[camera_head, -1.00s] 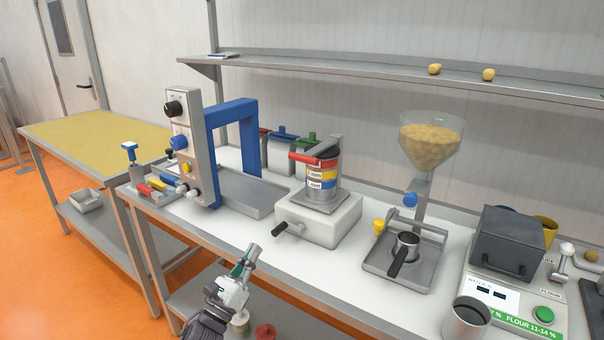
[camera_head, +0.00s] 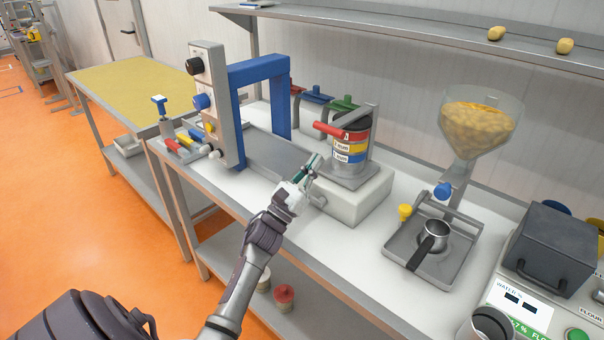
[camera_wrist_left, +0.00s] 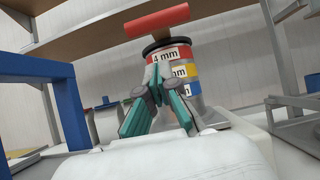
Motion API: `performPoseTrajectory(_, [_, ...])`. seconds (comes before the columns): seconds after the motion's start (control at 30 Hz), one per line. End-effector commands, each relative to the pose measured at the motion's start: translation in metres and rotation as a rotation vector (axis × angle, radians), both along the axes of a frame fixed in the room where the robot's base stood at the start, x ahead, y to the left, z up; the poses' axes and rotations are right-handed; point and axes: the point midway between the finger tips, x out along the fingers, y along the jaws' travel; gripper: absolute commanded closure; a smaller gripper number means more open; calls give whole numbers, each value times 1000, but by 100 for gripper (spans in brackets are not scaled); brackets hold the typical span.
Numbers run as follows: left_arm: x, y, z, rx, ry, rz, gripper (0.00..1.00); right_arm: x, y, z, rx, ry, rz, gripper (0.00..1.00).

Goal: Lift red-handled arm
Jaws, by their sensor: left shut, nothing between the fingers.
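The red handle (camera_head: 329,130) belongs to an arm that lies over the top of a stack of sieves with red, yellow and blue bands (camera_head: 350,148). The stack stands on a white base unit (camera_head: 352,204). In the left wrist view the red handle (camera_wrist_left: 157,21) runs across above the stack (camera_wrist_left: 178,62), ahead of and above the fingers. My left gripper (camera_head: 314,165) is shut and empty, just left of and below the red handle, apart from it. It also shows in the left wrist view (camera_wrist_left: 162,82) with teal fingertips. My right gripper is out of view.
A blue frame (camera_head: 262,72) with a grey control column stands to the left. A hopper of yellow grain (camera_head: 478,128) and a metal tray with a cup (camera_head: 432,250) stand to the right. A shelf (camera_head: 400,30) runs above the back.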

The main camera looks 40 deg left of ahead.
Motion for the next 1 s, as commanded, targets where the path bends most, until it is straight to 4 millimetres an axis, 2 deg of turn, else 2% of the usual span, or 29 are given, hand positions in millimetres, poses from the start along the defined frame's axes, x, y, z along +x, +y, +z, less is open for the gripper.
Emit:
performPoseTrajectory(0.03, [9, -1, 11, 0, -1, -1, 100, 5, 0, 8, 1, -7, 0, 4])
performPoseTrajectory(0.1, [11, -1, 24, 3, -1, -1, 100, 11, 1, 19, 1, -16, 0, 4])
performPoseTrajectory(0.3, [15, -1, 42, 1, 0, 1, 100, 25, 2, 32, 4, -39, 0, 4])
performPoseTrajectory(0.77, [16, -1, 45, 0, 1, 0, 100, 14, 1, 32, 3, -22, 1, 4])
performPoseTrajectory(1.0, [20, 7, 57, 7, 39, 0, 100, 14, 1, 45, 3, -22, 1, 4])
